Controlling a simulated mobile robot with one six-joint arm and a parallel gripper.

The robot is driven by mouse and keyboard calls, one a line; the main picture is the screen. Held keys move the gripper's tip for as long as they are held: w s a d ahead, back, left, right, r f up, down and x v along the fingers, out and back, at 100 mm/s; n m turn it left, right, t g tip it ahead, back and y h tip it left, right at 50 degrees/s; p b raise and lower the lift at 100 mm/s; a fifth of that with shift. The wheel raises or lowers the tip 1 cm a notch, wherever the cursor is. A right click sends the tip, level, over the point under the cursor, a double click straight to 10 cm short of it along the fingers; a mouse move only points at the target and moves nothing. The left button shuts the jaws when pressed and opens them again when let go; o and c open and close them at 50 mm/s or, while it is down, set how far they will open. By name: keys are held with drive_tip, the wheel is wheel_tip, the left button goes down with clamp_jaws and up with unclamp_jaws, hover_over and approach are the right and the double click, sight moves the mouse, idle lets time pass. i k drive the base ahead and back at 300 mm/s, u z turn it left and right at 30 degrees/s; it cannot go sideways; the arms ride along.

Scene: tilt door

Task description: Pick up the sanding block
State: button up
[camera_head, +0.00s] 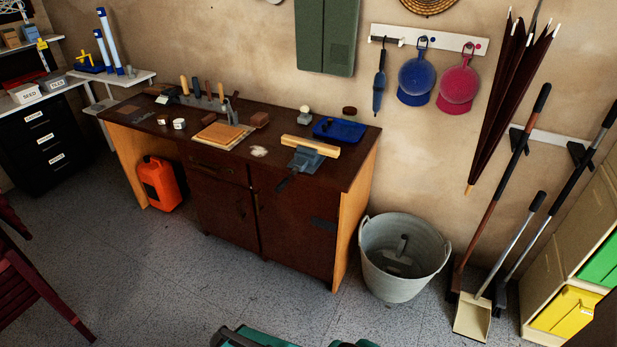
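Another flat brown piece (155,90) lies at the bench's far left end. No gripper fingers show. Teal and black parts at the bottom edge may be mine, but no gripper can be made out there.
The floor in front is mostly clear.

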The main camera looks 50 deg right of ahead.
sight(260, 120)
drive_tip(key=u, duration=0.7)
drive_tip(key=k, duration=0.1)
drive_tip(key=z, duration=2)
drive_tip(key=k, duration=0.95)
drive_tip(key=u, duration=0.15)
drive_tip(key=i, duration=0.95)
drive_tip(key=z, duration=0.05)
